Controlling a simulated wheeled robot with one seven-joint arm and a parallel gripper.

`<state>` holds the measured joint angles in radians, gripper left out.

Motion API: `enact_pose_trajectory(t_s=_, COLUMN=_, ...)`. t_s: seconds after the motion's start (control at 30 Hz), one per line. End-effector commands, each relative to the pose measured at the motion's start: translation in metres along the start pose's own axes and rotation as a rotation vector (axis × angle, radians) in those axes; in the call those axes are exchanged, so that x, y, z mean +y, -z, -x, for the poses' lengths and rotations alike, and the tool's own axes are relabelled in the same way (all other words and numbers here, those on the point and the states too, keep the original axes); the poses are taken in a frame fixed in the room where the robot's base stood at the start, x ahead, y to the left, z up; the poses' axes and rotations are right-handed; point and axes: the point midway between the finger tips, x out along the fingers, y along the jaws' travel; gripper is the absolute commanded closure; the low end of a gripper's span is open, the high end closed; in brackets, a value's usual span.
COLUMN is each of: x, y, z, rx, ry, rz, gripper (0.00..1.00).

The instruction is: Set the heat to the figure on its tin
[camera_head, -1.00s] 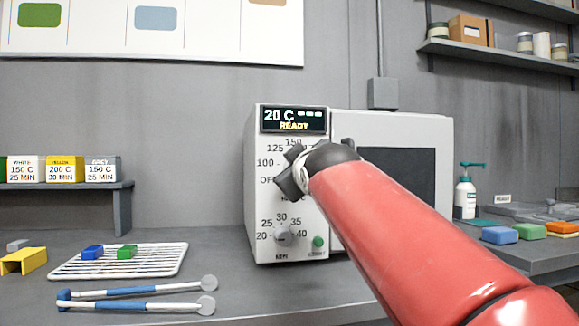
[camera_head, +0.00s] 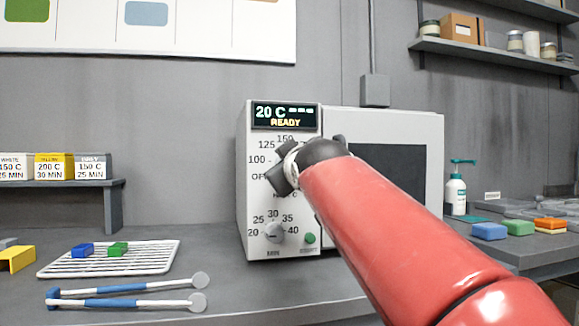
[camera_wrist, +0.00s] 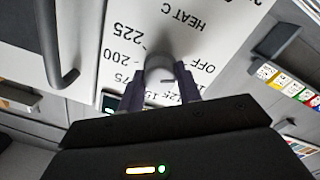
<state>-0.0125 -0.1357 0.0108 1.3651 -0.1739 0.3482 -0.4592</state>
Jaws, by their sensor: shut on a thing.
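The oven (camera_head: 280,227) stands on the bench. Its display (camera_head: 285,116) reads 20 C, dashes and READY. My gripper (camera_head: 280,172) is at the heat dial on the oven's front. In the wrist view my gripper (camera_wrist: 160,88) is shut on the grey heat dial (camera_wrist: 160,66), among marks such as OFF, 200 and 225; I cannot tell its setting. The lower time dial (camera_head: 273,232) has marks from 20 to 40. Left, a white tin (camera_head: 13,167) reads 150 C 25 MIN, a yellow tin (camera_head: 53,167) 200 C 30 MIN, and a grey-labelled tin (camera_head: 91,167) 150 C 25 MIN.
A wire rack (camera_head: 150,258) holds a blue block (camera_head: 82,250) and a green block (camera_head: 118,249). Two blue-and-white tools (camera_head: 120,302) lie in front. A green button (camera_head: 310,238) sits beside the time dial. A pump bottle (camera_head: 455,190) and coloured blocks stand right of the oven.

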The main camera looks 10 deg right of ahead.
Motion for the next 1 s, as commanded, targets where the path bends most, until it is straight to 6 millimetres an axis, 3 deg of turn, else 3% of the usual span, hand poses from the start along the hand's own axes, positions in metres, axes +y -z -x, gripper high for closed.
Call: enact_pose_trajectory(t_s=1.0, x=0.0000, y=0.0002, z=-0.0002, rx=-0.026, ry=0.020, rz=-0.888, gripper=0.89)
